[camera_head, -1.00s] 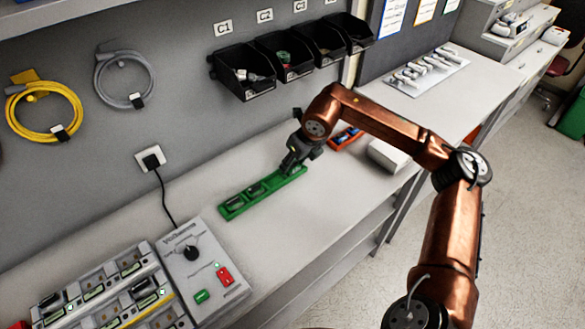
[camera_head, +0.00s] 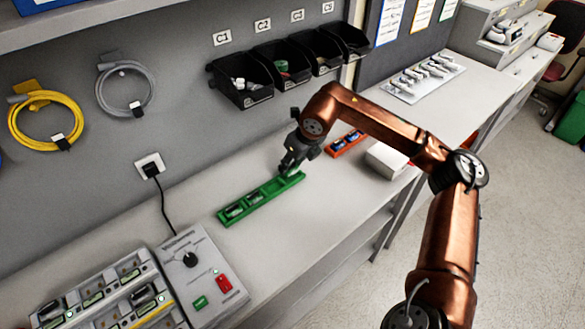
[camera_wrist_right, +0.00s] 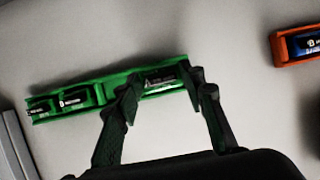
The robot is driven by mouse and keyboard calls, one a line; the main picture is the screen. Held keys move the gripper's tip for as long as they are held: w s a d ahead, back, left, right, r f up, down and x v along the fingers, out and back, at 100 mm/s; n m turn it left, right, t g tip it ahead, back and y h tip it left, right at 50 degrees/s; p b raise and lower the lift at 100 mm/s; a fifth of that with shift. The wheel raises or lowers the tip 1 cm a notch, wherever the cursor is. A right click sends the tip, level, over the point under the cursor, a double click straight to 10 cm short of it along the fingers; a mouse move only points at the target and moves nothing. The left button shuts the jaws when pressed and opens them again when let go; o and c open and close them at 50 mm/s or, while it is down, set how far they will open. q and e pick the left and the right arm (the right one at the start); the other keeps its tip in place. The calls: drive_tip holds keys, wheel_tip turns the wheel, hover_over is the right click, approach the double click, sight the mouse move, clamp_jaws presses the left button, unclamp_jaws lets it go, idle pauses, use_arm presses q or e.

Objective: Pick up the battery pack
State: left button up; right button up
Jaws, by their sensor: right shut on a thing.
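A long green tray (camera_head: 262,197) lies on the bench in the head view. Two dark battery packs (camera_head: 234,210) sit in its left part. My right gripper (camera_head: 287,168) is at the tray's far right end. In the right wrist view, its two fingers (camera_wrist_right: 162,84) are on either side of a dark battery pack (camera_wrist_right: 160,77) at the right end of the green tray (camera_wrist_right: 115,80). They are shut on this pack. Whether it is clear of the tray floor I cannot tell. My left gripper is not in view.
An orange tray (camera_head: 345,144) with blue packs and a white box (camera_head: 388,158) stand to the right of my gripper. A grey control box (camera_head: 200,265) and a charger rack (camera_head: 105,290) are at front left. Black bins (camera_head: 240,82) hang on the wall behind.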

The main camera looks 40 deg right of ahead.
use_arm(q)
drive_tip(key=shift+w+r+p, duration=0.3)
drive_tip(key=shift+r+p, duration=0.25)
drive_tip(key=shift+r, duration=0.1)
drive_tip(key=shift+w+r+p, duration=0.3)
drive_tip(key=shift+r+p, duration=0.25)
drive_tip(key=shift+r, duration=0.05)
use_arm(e)
drive_tip(key=s+a+r, duration=0.2)
drive_tip(key=s+r, duration=0.8)
drive_tip(key=s, duration=0.4)
drive_tip(key=shift+r, duration=0.15)
drive_tip(key=shift+a, duration=0.1)
